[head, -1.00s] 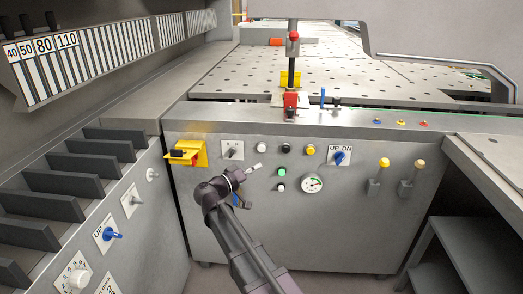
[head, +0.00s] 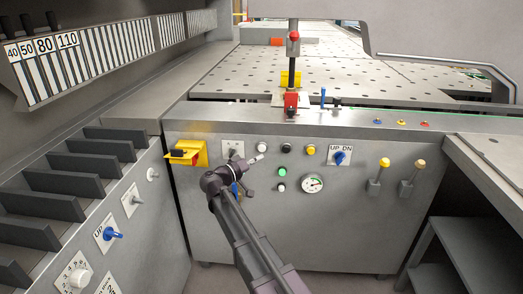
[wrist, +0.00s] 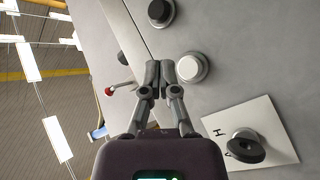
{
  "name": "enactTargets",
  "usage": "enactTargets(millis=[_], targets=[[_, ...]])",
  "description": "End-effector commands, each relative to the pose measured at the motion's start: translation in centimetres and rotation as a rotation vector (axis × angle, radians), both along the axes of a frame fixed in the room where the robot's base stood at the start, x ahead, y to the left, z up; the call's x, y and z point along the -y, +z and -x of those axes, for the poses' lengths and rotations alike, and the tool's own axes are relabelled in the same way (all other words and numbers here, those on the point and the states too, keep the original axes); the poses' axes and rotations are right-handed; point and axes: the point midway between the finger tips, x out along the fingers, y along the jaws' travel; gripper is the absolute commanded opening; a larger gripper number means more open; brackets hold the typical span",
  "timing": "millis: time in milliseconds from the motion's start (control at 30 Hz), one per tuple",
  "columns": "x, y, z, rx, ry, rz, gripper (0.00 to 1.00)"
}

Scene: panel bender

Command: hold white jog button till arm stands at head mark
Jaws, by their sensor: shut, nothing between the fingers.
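The white button (head: 262,147) sits on the grey front panel, between a selector plate and a black button. It also shows in the wrist view (wrist: 191,68), just right of the fingertips. My gripper (head: 257,159) is shut and empty, with its tips just below the button in the head view. In the wrist view the closed fingertips (wrist: 160,72) overlap the button's left edge; I cannot tell whether they touch it.
The black button (head: 286,148), yellow button (head: 310,150), green button (head: 282,172) and a lower white button (head: 281,187) are close by. A gauge (head: 312,184) and the UP DN knob (head: 339,158) lie right. A yellow switch box (head: 186,153) sticks out left.

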Motion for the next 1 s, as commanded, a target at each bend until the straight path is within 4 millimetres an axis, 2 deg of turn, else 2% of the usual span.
enactTargets(millis=[200, 400, 1000], targets=[[0.1, 0.0, -2.2, 0.000, -0.001, 0.000, 0.00], [0.1, 0.0, -3.2, 0.000, -0.001, 0.000, 0.00], [0.2, 0.0, -3.4, 0.000, 0.000, 0.000, 0.00]])
